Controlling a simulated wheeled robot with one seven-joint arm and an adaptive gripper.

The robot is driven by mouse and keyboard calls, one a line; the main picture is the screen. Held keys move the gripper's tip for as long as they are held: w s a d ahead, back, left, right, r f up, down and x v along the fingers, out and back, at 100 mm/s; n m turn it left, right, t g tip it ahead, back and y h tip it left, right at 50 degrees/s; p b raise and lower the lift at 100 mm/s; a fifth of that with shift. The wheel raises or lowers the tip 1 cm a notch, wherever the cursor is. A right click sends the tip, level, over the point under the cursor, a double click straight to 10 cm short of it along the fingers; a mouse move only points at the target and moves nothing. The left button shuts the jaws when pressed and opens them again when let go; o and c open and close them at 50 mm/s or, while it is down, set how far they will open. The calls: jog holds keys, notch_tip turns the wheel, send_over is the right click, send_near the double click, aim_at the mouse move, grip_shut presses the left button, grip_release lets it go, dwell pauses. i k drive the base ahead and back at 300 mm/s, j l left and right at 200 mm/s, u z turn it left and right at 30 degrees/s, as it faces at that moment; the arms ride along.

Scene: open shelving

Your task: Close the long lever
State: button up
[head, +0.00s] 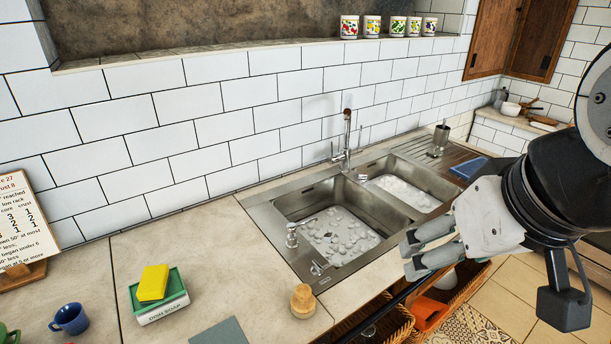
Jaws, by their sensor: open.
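A steel double sink (262,222) is set into the counter, with a tall faucet (347,140) at its back edge. Thin handles show near the faucet's base, but I cannot tell which is the long lever or how it is set. A small metal fitting (292,235) stands on the sink's left rim, and another low fitting (319,267) sits at the front left corner. My gripper (410,257) is open and empty, in front of the sink at the counter's front edge. It is apart from the faucet.
A round wooden-topped item (303,301), a green soap tray (160,303) with a yellow sponge (153,283) and a blue mug (70,319) stand on the left counter. A steel cup (440,139) and blue cloth (468,168) are on the right. Baskets (398,325) are below.

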aim_at(360, 149)
jog(key=i+l, duration=0.15)
jog(key=l, duration=0.3)
jog(key=i+l+u, duration=0.1)
jog(key=l, duration=0.35)
jog(key=i+l, duration=0.25)
jog(key=l, duration=0.25)
jog(key=i+l+u, duration=0.15)
jog(key=l, duration=0.3)
jog(key=i+l, duration=0.1)
jog(key=l, duration=0.4)
jog(key=i+l+u, duration=0.1)
jog(key=l, duration=0.35)
jog(key=i+l, duration=0.15)
jog(key=l, duration=0.35)
jog(key=i+l+u, duration=0.1)
jog(key=l, duration=0.4)
